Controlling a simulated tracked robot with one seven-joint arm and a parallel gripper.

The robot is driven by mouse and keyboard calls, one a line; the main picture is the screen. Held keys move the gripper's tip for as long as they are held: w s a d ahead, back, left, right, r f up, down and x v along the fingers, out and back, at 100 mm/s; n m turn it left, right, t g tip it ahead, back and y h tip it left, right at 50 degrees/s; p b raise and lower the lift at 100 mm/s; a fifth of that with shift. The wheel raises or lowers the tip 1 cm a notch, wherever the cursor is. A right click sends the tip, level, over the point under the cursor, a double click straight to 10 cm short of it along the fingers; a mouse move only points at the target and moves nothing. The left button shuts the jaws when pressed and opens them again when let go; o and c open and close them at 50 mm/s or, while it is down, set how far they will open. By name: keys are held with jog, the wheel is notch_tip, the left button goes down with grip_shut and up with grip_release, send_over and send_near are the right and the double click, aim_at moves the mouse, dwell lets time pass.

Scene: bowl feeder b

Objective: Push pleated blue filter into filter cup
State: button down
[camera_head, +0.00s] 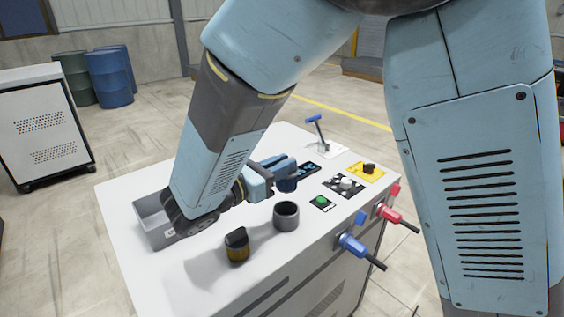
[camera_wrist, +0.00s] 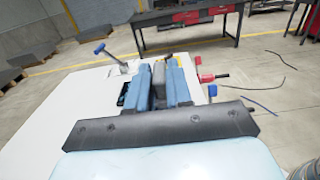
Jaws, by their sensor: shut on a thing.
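My gripper (camera_head: 285,173) reaches over the white cabinet top and is shut on a dark blue round piece, which looks like the pleated blue filter (camera_head: 287,186). The pleats are too small to make out. The grey filter cup (camera_head: 286,213) stands upright on the cabinet top, its dark opening facing up. The filter is just behind the cup in the head view and apart from its rim. In the wrist view my gripper's blue and grey fingers (camera_wrist: 168,72) are close together; the filter and cup cannot be made out there.
A black-and-yellow cylinder (camera_head: 237,245) stands in front of the cup. A grey bin (camera_head: 154,222) is at left. Switches, a green button (camera_head: 321,201) and a blue-handled lever (camera_head: 315,125) line the right side. Red and blue handles (camera_head: 352,244) stick out from the edge.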

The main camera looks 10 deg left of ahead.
aim_at(278, 186)
jog(key=shift+f, duration=2.5)
jog(key=shift+f, duration=0.9)
dwell(2.3)
jog(key=shift+s+d+f, duration=0.1)
jog(key=shift+d+f, duration=0.1)
jog(key=shift+f, duration=0.4)
dwell(1.7)
